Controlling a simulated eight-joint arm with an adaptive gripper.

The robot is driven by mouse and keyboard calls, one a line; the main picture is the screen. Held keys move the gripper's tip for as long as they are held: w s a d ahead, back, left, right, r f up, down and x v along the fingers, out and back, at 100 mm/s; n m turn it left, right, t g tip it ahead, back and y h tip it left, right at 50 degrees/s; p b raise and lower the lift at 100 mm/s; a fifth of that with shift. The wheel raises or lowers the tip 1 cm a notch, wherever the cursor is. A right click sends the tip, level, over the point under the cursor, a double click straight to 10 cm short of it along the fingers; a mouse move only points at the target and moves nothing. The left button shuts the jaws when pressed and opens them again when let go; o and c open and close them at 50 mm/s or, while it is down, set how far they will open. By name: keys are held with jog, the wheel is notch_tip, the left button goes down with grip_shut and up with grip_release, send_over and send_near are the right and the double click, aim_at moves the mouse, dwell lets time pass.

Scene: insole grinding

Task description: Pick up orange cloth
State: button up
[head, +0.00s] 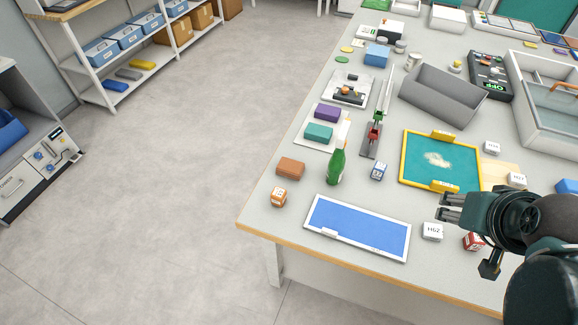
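I see no plainly recognisable orange cloth. An orange strip (565,86) shows in the white bin at the right edge, too small to tell what it is. A brownish-orange block (290,167) lies near the table's left edge, left of the green bottle (336,166). An orange cube (278,197) with markings sits just in front of it. My gripper (440,206) is at the right, pointing left, with its two fingers apart and nothing seen between them. It is over the table between the teal mat and the white HG2 block, far from both the bin and the brownish-orange block.
A yellow-framed teal mat (410,177) lies behind my gripper. A white-framed blue panel (333,214) lies at the front. The HG2 block (432,231) and a red cube (472,241) are close to my gripper. A grey open box (420,104) and the white bin (524,120) stand farther back.

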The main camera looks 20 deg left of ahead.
dwell(0.3)
jog(key=o, duration=0.5)
jog(key=shift+o, duration=0.2)
